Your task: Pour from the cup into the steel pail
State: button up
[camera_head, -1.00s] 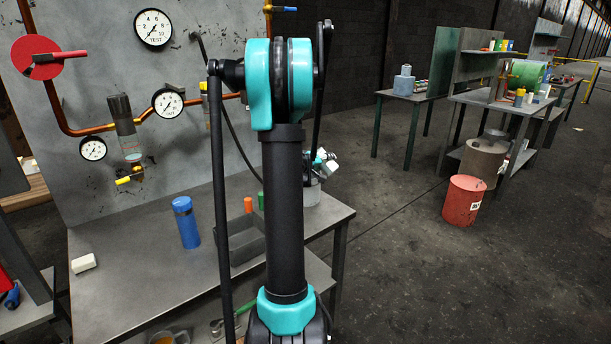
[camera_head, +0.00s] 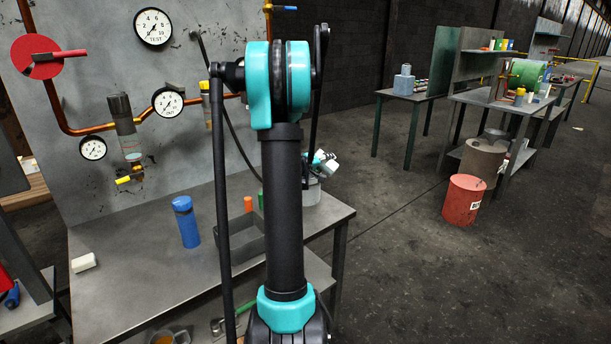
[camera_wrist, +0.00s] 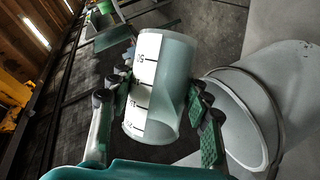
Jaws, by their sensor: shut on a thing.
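My gripper (camera_wrist: 163,92) is shut on the cup (camera_wrist: 173,76), a clear, slightly green cylinder with a white scale strip, in the wrist view. Its fingers press on both sides of the wall. The steel pail (camera_wrist: 295,85) is close beside the cup on the right, with its rim and pale inside showing. The cup is tilted relative to the pail. I cannot tell how much is in it. In the head view the pail (camera_head: 313,191) stands at the bench's back right, below my gripper (camera_head: 321,166).
A blue bottle (camera_head: 186,222) stands on the bench (camera_head: 140,280), left of a grey tray (camera_head: 240,240). A white block (camera_head: 83,263) lies at the left. A gauge panel (camera_head: 100,190) rises behind. My arm hides part of the bench.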

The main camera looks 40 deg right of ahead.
jog(key=shift+r+n+h, duration=0.3)
jog(key=shift+r+n, duration=0.15)
jog(key=shift+n, duration=0.15)
dwell(0.5)
jog(key=shift+f+n+g+h+p, duration=0.3)
jog(key=shift+f+n+g+p, duration=0.1)
jog(key=shift+n+p, duration=0.25)
dwell(0.7)
jog(key=shift+w+a+r+n+h, duration=0.4)
jog(key=shift+w+a+r+n, duration=0.1)
jog(key=shift+w+n, duration=0.15)
dwell(0.6)
jog(key=shift+w+r+n+h+p, duration=0.1)
jog(key=shift+r+n+h+p, duration=0.25)
jog(key=shift+n, duration=0.35)
dwell(0.8)
jog(key=shift+w+a+f+n, duration=0.1)
jog(key=shift+a+f+n, duration=0.1)
jog(key=shift+n, duration=0.2)
dwell(0.4)
